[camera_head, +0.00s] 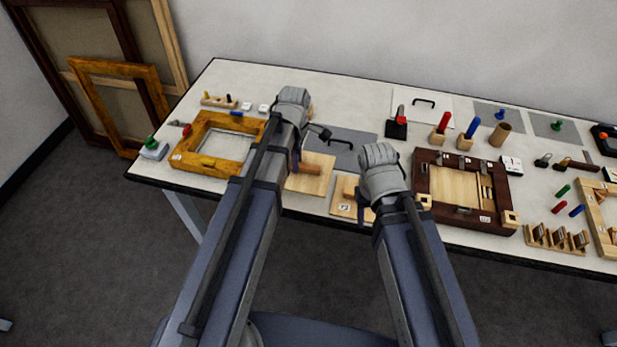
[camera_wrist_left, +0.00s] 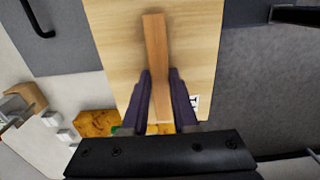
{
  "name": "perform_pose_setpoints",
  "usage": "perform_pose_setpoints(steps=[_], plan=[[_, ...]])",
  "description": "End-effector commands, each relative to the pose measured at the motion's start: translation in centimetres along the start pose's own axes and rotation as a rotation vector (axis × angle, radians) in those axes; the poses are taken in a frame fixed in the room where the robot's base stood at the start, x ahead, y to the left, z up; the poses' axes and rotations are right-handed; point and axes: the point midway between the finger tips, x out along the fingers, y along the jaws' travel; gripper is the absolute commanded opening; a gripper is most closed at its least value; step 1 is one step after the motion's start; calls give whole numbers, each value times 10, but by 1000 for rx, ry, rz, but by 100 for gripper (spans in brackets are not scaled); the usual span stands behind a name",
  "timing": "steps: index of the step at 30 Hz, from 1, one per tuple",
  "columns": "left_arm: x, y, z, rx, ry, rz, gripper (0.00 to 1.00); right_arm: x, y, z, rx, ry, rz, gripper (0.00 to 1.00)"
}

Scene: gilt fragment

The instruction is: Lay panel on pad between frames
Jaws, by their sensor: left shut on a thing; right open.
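The light wood panel (camera_head: 318,181) with a raised wooden handle bar lies under my left gripper (camera_head: 297,160). In the left wrist view my left gripper (camera_wrist_left: 160,105) is shut on the bar of the panel (camera_wrist_left: 195,45). I cannot tell whether the panel touches the table. The grey pad (camera_head: 352,137) with a black handle lies just behind it, between the gilt frame (camera_head: 181,158) on the left and the dark frame (camera_head: 508,190) on the right. My right gripper (camera_head: 367,205) is open, partly hidden by its wrist, near a second light wood piece with a label (camera_head: 343,209).
Upright tools and coloured handles stand behind the dark frame, including a red one (camera_head: 443,122). A slotted wooden rack (camera_head: 555,240) is at the front right. Small white blocks (camera_head: 263,107) lie behind the gilt frame. The table's front edge is close to both arms.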

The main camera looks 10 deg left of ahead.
Motion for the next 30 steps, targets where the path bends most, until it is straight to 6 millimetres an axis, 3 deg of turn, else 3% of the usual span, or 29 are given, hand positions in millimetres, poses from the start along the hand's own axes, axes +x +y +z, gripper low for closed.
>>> perform_pose_setpoints(steps=[1,6,15,25,30], plan=[[16,0,0,0,0,0,0,16,-2,-1,1,0,0,50],[41,0,0,0,0,0,0,41,-4,-2,1,0,0,50],[47,0,0,0,0,0,0,46,-4,-3,1,0,0,50],[83,0,0,0,0,0,0,82,-8,-5,1,0,0,50],[81,0,0,0,0,0,0,81,-8,-5,1,0,0,50]])
